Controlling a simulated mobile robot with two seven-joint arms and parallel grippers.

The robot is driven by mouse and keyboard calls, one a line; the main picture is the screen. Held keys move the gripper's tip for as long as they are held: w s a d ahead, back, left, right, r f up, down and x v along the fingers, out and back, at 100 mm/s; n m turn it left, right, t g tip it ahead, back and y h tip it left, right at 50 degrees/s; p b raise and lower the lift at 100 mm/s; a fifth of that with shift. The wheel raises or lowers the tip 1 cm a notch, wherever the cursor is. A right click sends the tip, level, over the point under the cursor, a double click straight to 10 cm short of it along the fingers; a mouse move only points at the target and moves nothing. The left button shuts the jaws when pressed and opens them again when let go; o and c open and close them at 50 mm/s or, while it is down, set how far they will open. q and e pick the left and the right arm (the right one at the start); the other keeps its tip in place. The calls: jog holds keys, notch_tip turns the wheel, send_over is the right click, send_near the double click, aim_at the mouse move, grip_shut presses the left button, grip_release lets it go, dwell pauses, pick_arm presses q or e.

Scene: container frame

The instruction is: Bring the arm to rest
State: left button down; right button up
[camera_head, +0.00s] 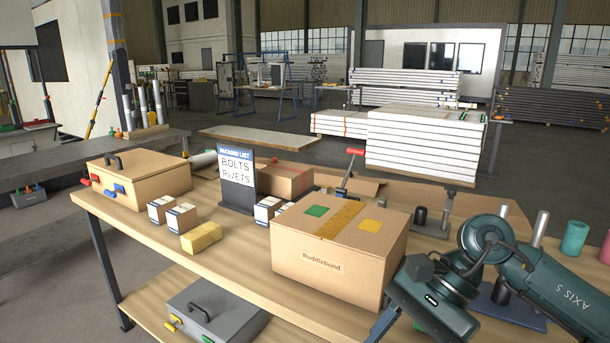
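My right arm (545,290), dark teal and marked AXIS 5, is bent over the right end of the workbench (150,225). Its wrist and hand (432,300) point down beside the right front side of a closed cardboard box (325,262) labelled Ruddlebond. The fingertips are not clearly visible, so I cannot tell whether they are open or shut. I also cannot tell whether the hand touches the box. My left arm and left gripper are not in view.
A packing list sign (237,180) reading BOLTS and RIVETS stands behind several small boxes and a yellow block (201,238). A brown case (138,178) is at the left end. A grey case (213,311) lies on the lower shelf. The bench's front left is clear.

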jog(key=s+a+r+m+t+y+p, duration=0.1)
jog(key=a+r+m+t+y, duration=0.3)
jog(key=m+y, duration=0.45)
jog(key=a+r+m+t+y+p, duration=0.1)
jog(key=a+r+m+y, duration=0.1)
jog(key=a+m+y, duration=0.65)
jog(key=w+d+f+m+t+h, duration=0.1)
jog(key=d+f+m+t+h, duration=0.35)
jog(key=m, duration=0.65)
jog(key=w+d+f+m+t+h+p, duration=0.1)
jog(key=d+f+m+t+h, duration=0.2)
jog(key=f+m+t+h, duration=0.5)
jog(key=w+d+f+m+t+h, duration=0.1)
jog(key=d+f+m+t+h, duration=0.25)
jog(key=m, duration=0.95)
jog(key=s+d+f+m+g+h, duration=0.2)
jog(key=s+f+m+g, duration=0.1)
jog(key=f, duration=0.4)
jog(key=s+d+f+m+g+h, duration=0.2)
jog(key=s+f+m+g+h, duration=0.1)
jog(key=s+f+m, duration=0.3)
jog(key=shift+s+f+m+g+p, duration=0.3)
jog(key=shift+s+f+g+p, duration=0.2)
jog(key=shift+s, duration=0.35)
jog(key=shift+d, duration=0.1)
